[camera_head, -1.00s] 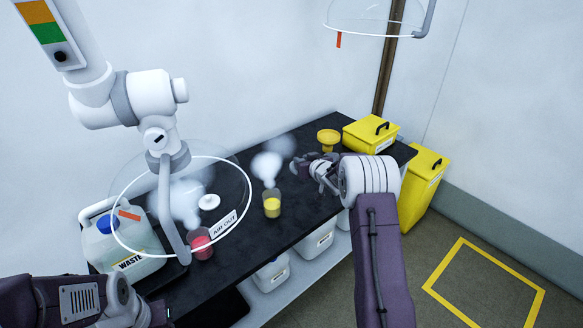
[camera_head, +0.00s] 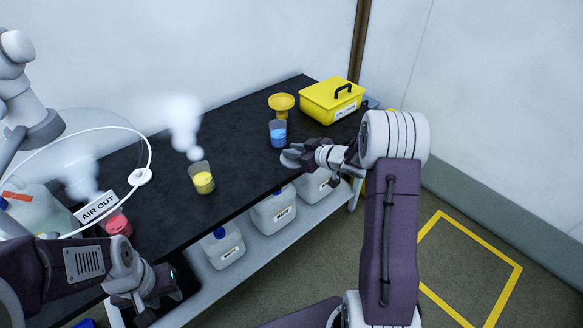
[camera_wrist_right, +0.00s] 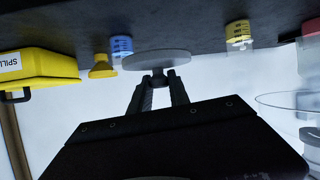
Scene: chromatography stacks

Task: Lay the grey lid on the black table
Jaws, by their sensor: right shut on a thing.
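The grey lid (camera_head: 289,158) is a flat round disc at the front edge of the black table (camera_head: 236,140), in front of the blue beaker (camera_head: 278,133). My right gripper (camera_head: 308,155) is shut on it. In the right wrist view, the lid (camera_wrist_right: 156,60) is held at the fingertips (camera_wrist_right: 158,80), close to the table surface (camera_wrist_right: 190,22); whether it touches is unclear. My left gripper (camera_head: 145,296) is low at the left by the table's front edge; its fingers are too dark to read.
A yellow funnel (camera_head: 281,103) and yellow spill box (camera_head: 333,100) stand behind right. Bare tabletop lies between the yellow and blue beakers.

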